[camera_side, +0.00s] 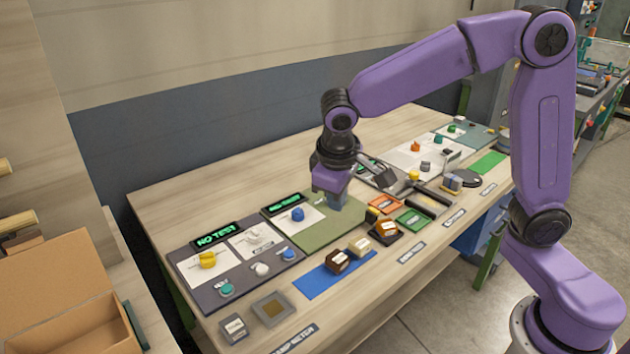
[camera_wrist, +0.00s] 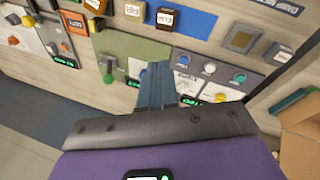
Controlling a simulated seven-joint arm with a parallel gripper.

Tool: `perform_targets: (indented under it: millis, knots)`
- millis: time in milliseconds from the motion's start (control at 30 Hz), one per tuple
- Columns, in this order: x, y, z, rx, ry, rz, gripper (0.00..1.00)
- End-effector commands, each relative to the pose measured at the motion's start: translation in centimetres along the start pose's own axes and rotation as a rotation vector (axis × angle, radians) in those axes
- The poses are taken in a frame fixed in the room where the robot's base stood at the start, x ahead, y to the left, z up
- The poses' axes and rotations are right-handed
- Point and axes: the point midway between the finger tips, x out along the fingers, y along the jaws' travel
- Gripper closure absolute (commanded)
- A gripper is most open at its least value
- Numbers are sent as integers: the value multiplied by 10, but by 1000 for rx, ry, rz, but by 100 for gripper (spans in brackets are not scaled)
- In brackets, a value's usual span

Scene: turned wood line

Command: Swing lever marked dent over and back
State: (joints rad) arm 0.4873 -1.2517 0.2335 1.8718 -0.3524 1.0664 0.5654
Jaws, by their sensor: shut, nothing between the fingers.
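I cannot read the word dent on any control, so I cannot tell which one is the marked lever. In the wrist view a green lever-like handle (camera_wrist: 108,72) stands on the olive-green panel (camera_wrist: 140,47), left of my gripper. In the side view that panel (camera_side: 318,236) carries a blue knob (camera_side: 297,214) on a white plate. My gripper (camera_side: 336,204) points down over the panel's right part and hides what lies behind it. Its blue-grey fingers (camera_wrist: 156,72) are together and empty. I cannot tell whether they touch anything.
Left of the olive panel is a dark panel with a yellow knob (camera_side: 207,260), a pale knob (camera_side: 255,238) and several buttons. A blue mat (camera_side: 325,284) with labelled blocks lies in front. Orange (camera_side: 386,205) and green (camera_side: 414,220) trays sit close at right.

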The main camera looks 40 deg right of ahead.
Motion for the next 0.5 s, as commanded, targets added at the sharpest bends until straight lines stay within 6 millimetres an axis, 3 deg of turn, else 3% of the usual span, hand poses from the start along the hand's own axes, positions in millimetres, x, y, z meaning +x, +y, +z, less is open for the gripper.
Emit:
perform_targets:
  millis: [100,300,500]
  knots:
    - [12,11,-39,123,2,60,100]
    - [33,38,-95,332,18,160,100]
    - [54,65,-134,510,38,249,100]
